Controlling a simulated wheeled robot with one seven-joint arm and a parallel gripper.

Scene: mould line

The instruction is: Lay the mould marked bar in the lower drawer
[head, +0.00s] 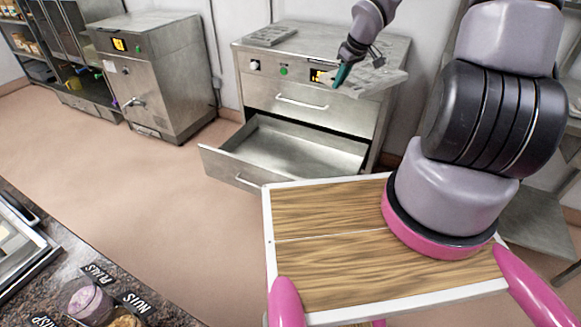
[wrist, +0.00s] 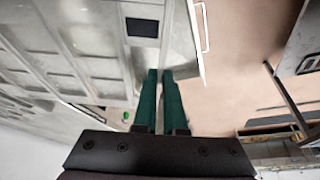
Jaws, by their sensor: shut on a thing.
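My gripper (head: 343,74) is shut on a pale grey mould (head: 374,82) with shallow cavities. It holds the mould by its edge, in front of the upper right of the steel cabinet. In the wrist view the mould (wrist: 60,45) fills the upper left beside my green fingers (wrist: 160,78). A dark patch (wrist: 141,27) near its edge shows no readable mark. The lower drawer (head: 285,150) is pulled open and its visible floor is empty. The upper drawer (head: 300,105) is shut.
Another grey mould (head: 270,36) lies on top of the cabinet at the left; its mark cannot be read. A second steel machine (head: 150,75) stands to the left. My wooden-topped base is close to the open drawer's front right. Floor to the left is clear.

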